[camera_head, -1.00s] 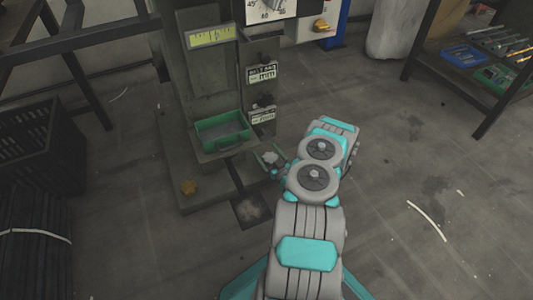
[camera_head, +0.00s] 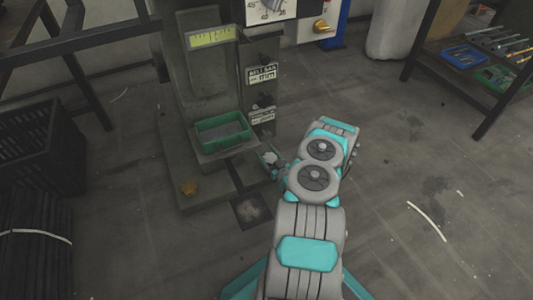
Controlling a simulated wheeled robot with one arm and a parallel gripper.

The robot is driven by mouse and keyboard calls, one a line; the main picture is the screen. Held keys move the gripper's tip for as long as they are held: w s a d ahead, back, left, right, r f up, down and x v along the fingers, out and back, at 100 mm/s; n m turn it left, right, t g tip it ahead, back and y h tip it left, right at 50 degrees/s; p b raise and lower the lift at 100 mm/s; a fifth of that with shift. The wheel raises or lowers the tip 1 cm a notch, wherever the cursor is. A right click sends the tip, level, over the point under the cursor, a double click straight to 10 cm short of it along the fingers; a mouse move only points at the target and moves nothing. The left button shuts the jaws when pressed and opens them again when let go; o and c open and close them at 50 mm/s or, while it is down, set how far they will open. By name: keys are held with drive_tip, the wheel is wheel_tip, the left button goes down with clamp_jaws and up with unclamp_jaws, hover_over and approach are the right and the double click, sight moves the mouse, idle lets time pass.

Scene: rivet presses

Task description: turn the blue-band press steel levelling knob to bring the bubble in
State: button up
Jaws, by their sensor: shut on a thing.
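The press (camera_head: 180,110) stands at the upper middle. A yellow-green level vial (camera_head: 212,37) with dark tick marks is on its front; the bubble is too small to make out. A pale steel knob (camera_head: 271,157) sits low at the press's right front corner. My gripper (camera_head: 272,162) is at this knob and is shut on it; my wrist hides much of the fingers. A brass-coloured knob (camera_head: 189,187) is at the base's left front corner. I cannot make out a blue band on the press itself.
A green tray (camera_head: 222,141) sits on the press's ledge, just left of my gripper. A white dial (camera_head: 270,10) is above. Black crates (camera_head: 40,145) stand at the left, and a shelf with a blue bin (camera_head: 462,56) at the right. The floor at right is mostly clear.

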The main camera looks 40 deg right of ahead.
drive_tip(key=shift+r, duration=0.15)
drive_tip(key=shift+a+r+n+y+p, duration=0.15)
drive_tip(key=shift+n+y+p, duration=0.45)
drive_tip(key=shift+y+p, duration=0.4)
drive_tip(key=n+y+p, duration=0.1)
drive_tip(key=y, duration=0.1)
drive_tip(key=n+y, duration=0.1)
drive_tip(key=shift+a+y+p, duration=0.2)
drive_tip(key=shift+y+p, duration=0.2)
drive_tip(key=n+y, duration=0.1)
drive_tip(key=n+g+y, duration=0.1)
drive_tip(key=y, duration=0.1)
drive_tip(key=a+n+y+b, duration=0.1)
drive_tip(key=shift+s+f+n+g+y, duration=0.15)
drive_tip(key=shift+f+n+g+y, duration=0.15)
drive_tip(key=shift+f+n, duration=0.1)
drive_tip(key=shift+s+a+n+g+y+b, duration=0.15)
drive_tip(key=shift+n+g+y+b, duration=0.15)
drive_tip(key=shift+n+g+y, duration=0.35)
drive_tip(key=shift+a+n+g+y+b, duration=0.1)
drive_tip(key=shift+n+g+y+b, duration=0.3)
drive_tip(key=shift+y, duration=0.45)
drive_tip(key=shift+a+r+n+y, duration=0.1)
drive_tip(key=shift+n+y, duration=0.15)
drive_tip(key=shift+y, duration=0.15)
drive_tip(key=shift+g, duration=0.35)
